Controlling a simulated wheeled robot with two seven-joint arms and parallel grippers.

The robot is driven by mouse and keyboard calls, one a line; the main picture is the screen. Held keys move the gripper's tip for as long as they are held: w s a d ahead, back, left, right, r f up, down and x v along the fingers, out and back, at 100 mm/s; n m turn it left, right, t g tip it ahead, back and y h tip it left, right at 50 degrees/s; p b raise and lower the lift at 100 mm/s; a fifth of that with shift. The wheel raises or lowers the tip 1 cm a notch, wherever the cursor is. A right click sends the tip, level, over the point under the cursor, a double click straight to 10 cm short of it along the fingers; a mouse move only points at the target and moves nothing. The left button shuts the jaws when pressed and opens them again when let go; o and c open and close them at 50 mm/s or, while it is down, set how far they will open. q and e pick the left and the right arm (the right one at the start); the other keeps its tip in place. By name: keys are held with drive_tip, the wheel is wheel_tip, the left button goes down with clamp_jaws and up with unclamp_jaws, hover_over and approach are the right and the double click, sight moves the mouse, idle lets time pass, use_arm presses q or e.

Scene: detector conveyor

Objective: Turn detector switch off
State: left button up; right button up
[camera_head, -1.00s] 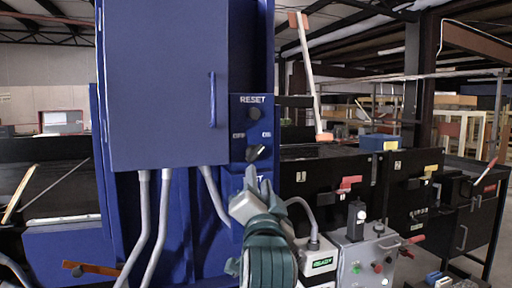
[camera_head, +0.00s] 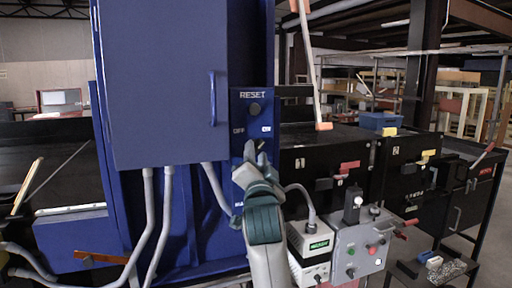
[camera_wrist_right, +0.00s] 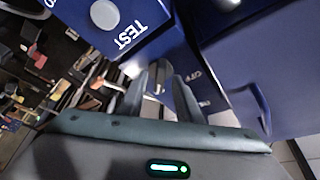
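The detector switch (camera_head: 261,145) is a dark rotary knob on the blue panel, below the OFF and ON labels and the round RESET button (camera_head: 255,109). My right gripper (camera_head: 256,155) is at the switch, and its fingers hide most of the knob, so its setting is unclear. In the right wrist view, the fingers (camera_wrist_right: 160,84) stand apart, with a small grey part between them that looks like the knob. I cannot tell whether they touch it. A TEST label and a pale round button (camera_wrist_right: 104,14) show beside them. My left gripper is out of view.
A blue cabinet door (camera_head: 160,80) with a handle (camera_head: 213,98) stands left of the panel, with grey conduits below. A grey control box (camera_head: 360,245) and a white box with a green display (camera_head: 318,245) sit at lower right. Black cabinets stand behind them.

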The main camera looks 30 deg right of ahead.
drive_tip(key=shift+w+d+r, duration=0.15)
drive_tip(key=shift+w+d, duration=0.2)
drive_tip(key=shift+w, duration=0.25)
drive_tip(key=shift+c, duration=0.3)
clamp_jaws()
